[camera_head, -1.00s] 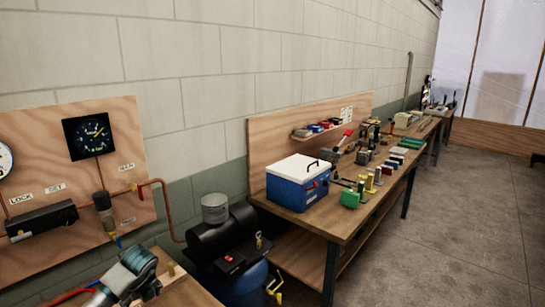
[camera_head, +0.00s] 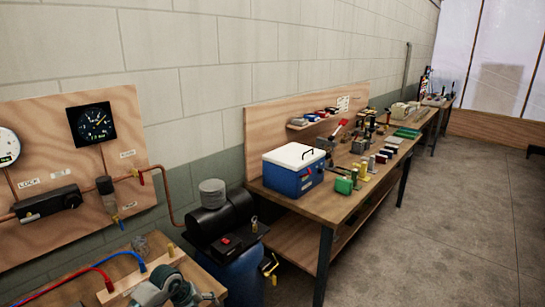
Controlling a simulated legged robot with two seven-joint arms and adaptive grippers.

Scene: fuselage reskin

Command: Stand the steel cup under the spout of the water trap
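The water trap (camera_head: 107,197) hangs on the wooden wall panel at the left, on the copper pipe. A small yellow and blue spout (camera_head: 117,221) is at its lower end. A small grey cup-like thing (camera_head: 139,244), seemingly the steel cup, stands on the near bench. In the picture it is below and right of the spout; its depth relative to the spout is unclear. A grey and teal mechanism (camera_head: 168,291), which seems to be my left gripper, is at the bottom edge, apart from the cup. Its fingers cannot be made out. My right gripper is not in view.
A wooden strip (camera_head: 135,282) with red and blue hoses lies on the near bench. A black compressor (camera_head: 222,222) with a blue tank stands right of it. A long workbench (camera_head: 330,208) carries a blue cooler (camera_head: 294,170) and several tools. The floor at right is clear.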

